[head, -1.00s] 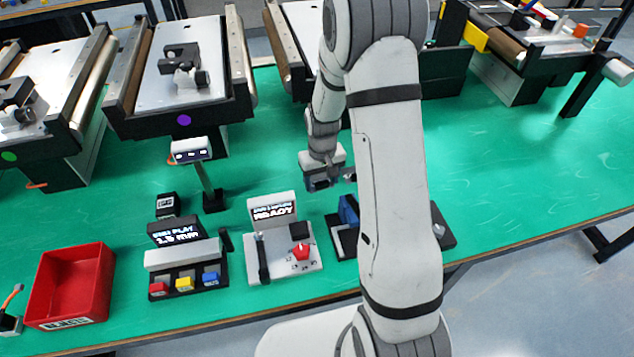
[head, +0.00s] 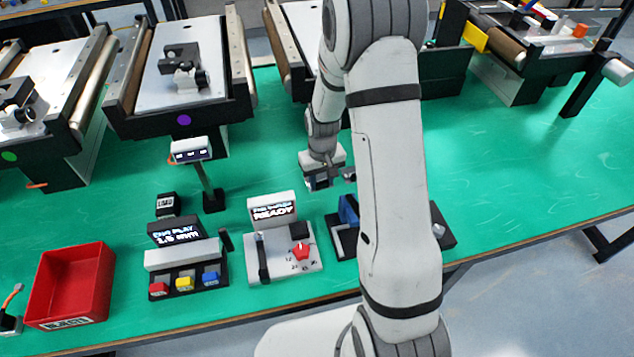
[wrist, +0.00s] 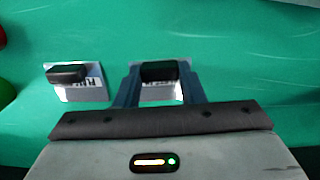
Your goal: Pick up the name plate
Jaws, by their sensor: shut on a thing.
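In the wrist view a small white plate with dark lettering (wrist: 167,91) and a black grip block on top lies between my two fingers. My gripper (wrist: 158,73) is shut on its black block. The plate is partly hidden by the gripper body, and its lettering is too small to read. A second, similar white plate with a black block (wrist: 92,91) lies apart, to the left, on the green surface. In the head view my gripper (head: 321,181) is low over the green table behind the front row of devices, and the plates are hidden there.
A red bin (head: 68,281) stands at the front left. A display box with coloured buttons (head: 186,254) and a panel with a red knob (head: 283,255) stand along the front. Conveyors (head: 184,83) line the back. The green table (head: 520,165) is clear at right.

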